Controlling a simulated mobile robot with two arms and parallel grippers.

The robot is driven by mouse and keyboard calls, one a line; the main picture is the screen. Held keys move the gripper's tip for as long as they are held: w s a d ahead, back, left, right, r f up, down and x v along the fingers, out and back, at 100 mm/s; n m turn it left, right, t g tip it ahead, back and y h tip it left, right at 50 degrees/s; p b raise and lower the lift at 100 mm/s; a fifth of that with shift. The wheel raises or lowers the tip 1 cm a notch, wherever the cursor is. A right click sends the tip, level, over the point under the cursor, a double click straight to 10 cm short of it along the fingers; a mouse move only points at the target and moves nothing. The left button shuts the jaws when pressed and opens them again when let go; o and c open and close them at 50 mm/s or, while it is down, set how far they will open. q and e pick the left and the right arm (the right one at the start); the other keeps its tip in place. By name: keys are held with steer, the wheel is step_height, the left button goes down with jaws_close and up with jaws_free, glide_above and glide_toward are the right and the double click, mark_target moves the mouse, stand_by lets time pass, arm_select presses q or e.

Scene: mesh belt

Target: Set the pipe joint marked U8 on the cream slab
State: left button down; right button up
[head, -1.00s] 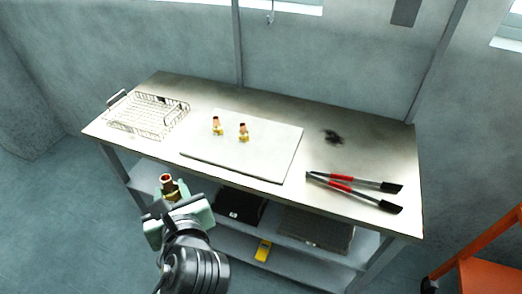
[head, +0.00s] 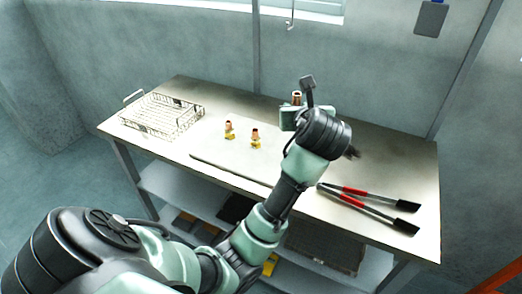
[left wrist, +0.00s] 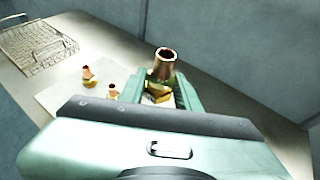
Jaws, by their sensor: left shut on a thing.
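My left gripper (head: 292,114) is shut on a pipe joint (head: 297,97) with a copper top and brass lower part, held upright. In the left wrist view this joint (left wrist: 162,66) stands between the green fingers (left wrist: 158,90). The gripper appears over or just behind the back right part of the cream slab (head: 212,156); its exact height is unclear. Two similar joints, one on the left (head: 228,130) and one nearer the middle (head: 255,138), stand on the slab. No U8 marking is readable. My arm hides the slab's right part. My right gripper is out of view.
A wire basket (head: 160,117) stands at the table's left end. Red-handled tools with black ends (head: 368,192) lie at the right. A dark smudge (head: 352,152) marks the tabletop (head: 405,165). A hook (head: 291,22) hangs above the back.

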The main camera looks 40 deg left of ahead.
arm_select(q)
steer(key=w+a+r, duration=0.1)
steer(key=w+a, duration=0.2)
steer(key=a, duration=0.1)
steer(key=b, duration=0.1)
glide_above(285, 150)
steer(key=s+d, duration=0.2)
steer(key=s, duration=0.1)
step_height(285, 150, down, 14)
steer(key=shift+s+r, duration=0.1)
steer(key=shift+r, duration=0.1)
steer(key=shift+f+y, duration=0.3)
steer(key=shift+f, duration=0.4)
step_height(285, 150, down, 4)
steer(key=shift+f, duration=0.1)
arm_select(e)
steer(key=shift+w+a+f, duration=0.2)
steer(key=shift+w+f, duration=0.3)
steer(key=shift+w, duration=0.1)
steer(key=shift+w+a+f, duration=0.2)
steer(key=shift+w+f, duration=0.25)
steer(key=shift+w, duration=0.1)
arm_select(q)
steer(key=c, duration=1)
jaws_free()
steer(key=shift+f, duration=0.1)
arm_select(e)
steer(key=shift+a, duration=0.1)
arm_select(q)
steer(key=shift+b, duration=0.3)
